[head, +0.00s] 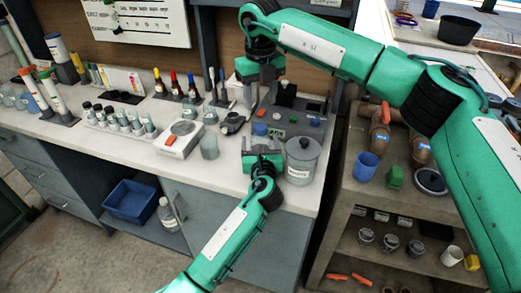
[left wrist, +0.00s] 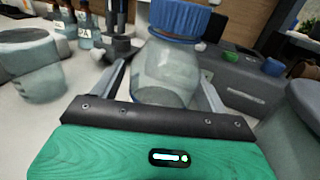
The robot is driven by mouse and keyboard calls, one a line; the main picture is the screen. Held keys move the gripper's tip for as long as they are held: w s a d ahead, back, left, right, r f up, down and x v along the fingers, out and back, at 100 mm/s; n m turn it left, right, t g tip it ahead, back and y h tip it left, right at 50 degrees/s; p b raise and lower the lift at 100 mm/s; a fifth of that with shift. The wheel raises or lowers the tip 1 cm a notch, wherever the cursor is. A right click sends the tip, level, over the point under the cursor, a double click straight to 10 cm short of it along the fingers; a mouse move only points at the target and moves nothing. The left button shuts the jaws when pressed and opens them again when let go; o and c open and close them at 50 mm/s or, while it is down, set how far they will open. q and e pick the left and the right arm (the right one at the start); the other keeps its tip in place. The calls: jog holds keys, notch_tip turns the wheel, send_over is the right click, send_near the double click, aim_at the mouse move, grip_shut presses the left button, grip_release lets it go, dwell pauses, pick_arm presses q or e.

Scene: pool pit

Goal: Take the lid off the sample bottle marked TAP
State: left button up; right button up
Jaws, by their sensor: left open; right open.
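A clear bottle with a blue screw lid (head: 260,129) stands on the bench, and my left gripper (head: 262,146) is right in front of it. In the left wrist view the bottle's body (left wrist: 162,75) lies between the two open fingers, with its ribbed blue lid (left wrist: 180,18) on top. No lettering shows on the side facing that camera, so I cannot read TAP. My right gripper (head: 247,98) is open and empty, pointing down above the bench, behind and a little left of the bottle.
A lidded grey pot with a label (head: 301,160) stands close right of my left gripper. A grey block with coloured caps (head: 294,120) is behind. The bench's front edge is near.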

aim_at(260, 126)
pick_arm(q)
grip_shut()
pick_arm(e)
jog(key=m, duration=1.3)
jog(key=shift+m, duration=0.4)
jog(key=m, duration=0.3)
jog(key=shift+m, duration=0.4)
jog(key=shift+f, duration=4)
